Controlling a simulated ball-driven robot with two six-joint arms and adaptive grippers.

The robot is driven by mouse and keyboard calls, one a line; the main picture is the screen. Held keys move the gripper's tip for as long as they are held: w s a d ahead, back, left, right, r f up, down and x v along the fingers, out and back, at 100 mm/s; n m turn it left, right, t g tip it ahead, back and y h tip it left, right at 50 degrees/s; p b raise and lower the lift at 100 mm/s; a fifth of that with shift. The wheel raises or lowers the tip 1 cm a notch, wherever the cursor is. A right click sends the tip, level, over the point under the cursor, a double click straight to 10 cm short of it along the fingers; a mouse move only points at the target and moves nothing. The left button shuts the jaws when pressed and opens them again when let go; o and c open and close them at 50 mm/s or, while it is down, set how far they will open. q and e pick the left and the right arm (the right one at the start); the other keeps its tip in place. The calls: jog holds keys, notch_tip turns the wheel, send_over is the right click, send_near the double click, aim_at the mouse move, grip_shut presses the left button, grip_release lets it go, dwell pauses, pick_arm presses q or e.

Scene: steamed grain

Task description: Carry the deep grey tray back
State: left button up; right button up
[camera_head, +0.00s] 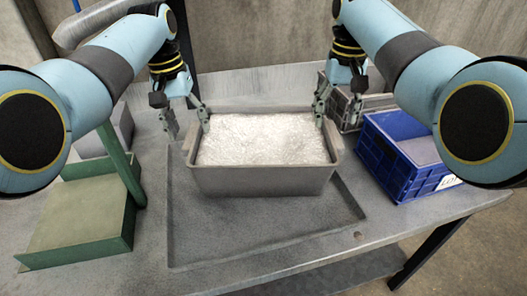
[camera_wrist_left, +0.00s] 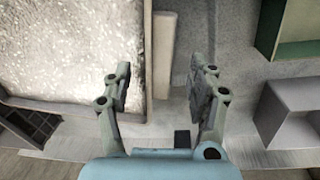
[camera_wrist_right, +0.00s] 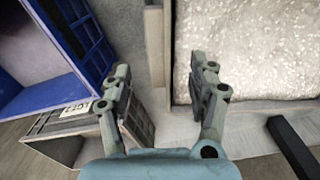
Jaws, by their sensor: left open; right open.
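The deep grey tray (camera_head: 262,181) stands upright on the table, filled with pale steamed grain (camera_head: 265,139). My left gripper (camera_head: 187,121) is open at the tray's left end. In the left wrist view its fingers (camera_wrist_left: 160,85) are spread around the line of the tray's end handle (camera_wrist_left: 164,55). My right gripper (camera_head: 325,106) is open at the tray's right end. In the right wrist view its fingers (camera_wrist_right: 163,85) are spread about the other end handle (camera_wrist_right: 154,45). I cannot tell whether any finger touches the tray.
A blue crate (camera_head: 375,158) stands right of the tray, with a grey-brown crate (camera_head: 378,101) behind it. A green bin (camera_head: 127,218) and a grey box (camera_head: 122,125) stand at left. The recessed tabletop (camera_head: 265,225) before the tray is clear. A wall stands behind.

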aim_at(191, 133)
pick_arm(q)
jog(key=shift+d+f, duration=0.15)
jog(key=shift+f, duration=1.25)
jog(key=shift+d+f, duration=0.15)
jog(key=shift+f, duration=1.2)
pick_arm(e)
jog(key=shift+f, duration=2.75)
pick_arm(q)
grip_shut()
pick_arm(e)
grip_shut()
pick_arm(q)
jog(key=shift+a, duration=0.1)
pick_arm(e)
jog(key=shift+d, duration=0.1)
pick_arm(q)
jog(key=shift+w+a+r, duration=0.1)
jog(key=shift+w+r, duration=0.1)
jog(key=shift+w, duration=0.05)
pick_arm(e)
jog(key=shift+w+r, duration=0.2)
